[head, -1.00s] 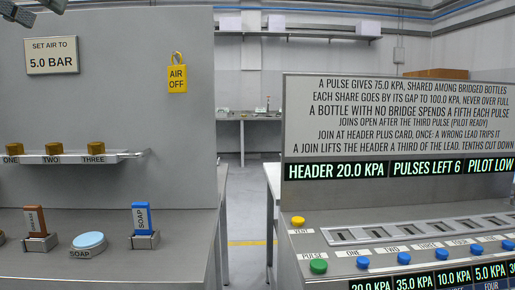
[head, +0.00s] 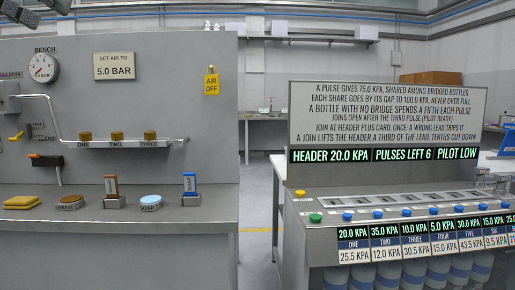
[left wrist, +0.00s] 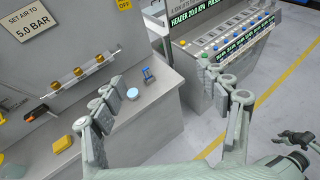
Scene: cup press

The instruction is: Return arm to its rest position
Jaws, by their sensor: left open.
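My left gripper (left wrist: 172,92) is open and empty in the left wrist view, its two grey fingers spread wide above the benches. In the head view only parts of my left gripper (head: 36,10) show at the top left corner, in front of the grey back panel and clear of the bench top. A dark gripper, apparently my right one (left wrist: 299,142), shows at the right edge of the left wrist view. It is too small to tell its jaw state, and it is outside the head view.
Above are a shelf with three brass pieces (head: 116,139) and a gauge (head: 43,68). A button console (head: 322,232) stands at right, with an aisle between.

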